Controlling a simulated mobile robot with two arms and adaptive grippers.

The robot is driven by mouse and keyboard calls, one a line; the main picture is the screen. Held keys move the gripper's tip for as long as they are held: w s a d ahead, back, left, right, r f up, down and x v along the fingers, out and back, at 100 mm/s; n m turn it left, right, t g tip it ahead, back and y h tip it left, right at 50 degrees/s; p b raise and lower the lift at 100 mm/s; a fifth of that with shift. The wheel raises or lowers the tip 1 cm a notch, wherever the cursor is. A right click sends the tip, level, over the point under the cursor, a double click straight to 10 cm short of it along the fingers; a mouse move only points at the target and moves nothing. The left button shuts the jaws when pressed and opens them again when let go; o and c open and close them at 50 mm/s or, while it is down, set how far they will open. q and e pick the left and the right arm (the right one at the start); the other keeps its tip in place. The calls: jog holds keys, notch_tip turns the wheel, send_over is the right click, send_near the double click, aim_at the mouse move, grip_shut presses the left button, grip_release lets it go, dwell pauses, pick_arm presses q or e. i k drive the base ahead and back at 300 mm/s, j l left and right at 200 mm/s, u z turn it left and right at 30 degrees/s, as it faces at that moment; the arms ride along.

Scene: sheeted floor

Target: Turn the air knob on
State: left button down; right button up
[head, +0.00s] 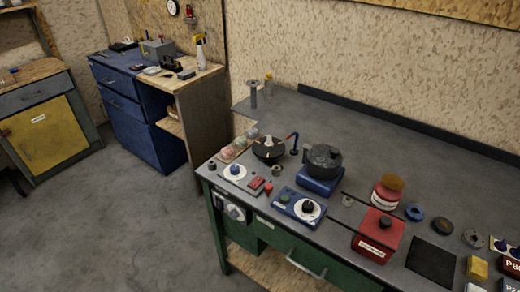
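Several knobs show on the grey-topped green workbench (350,130). A round light knob or dial (236,212) sits on the bench's front face at the left. A white control box with a dark blue knob (235,170) stands on the top above it. I cannot read which one is the air knob, nor tell any knob's setting. Neither of my grippers is in view.
Red buttons (256,183), a dark pot-like part on a blue base (320,180), a red box (379,235) and a jar (387,192) crowd the bench top. A blue cabinet (135,110) and a yellow-doored cabinet (42,132) stand left. Floor (130,225) before them is clear.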

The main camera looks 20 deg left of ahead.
aim_at(235, 169)
jog(key=i+j+u, duration=0.1)
jog(key=j, duration=0.25)
jog(key=i+j+u, duration=0.15)
jog(key=j, duration=0.25)
jog(key=i+j+u, duration=0.1)
jog(key=j, duration=0.25)
jog(key=i+j+u, duration=0.1)
jog(key=j, duration=0.25)
jog(key=i, duration=0.05)
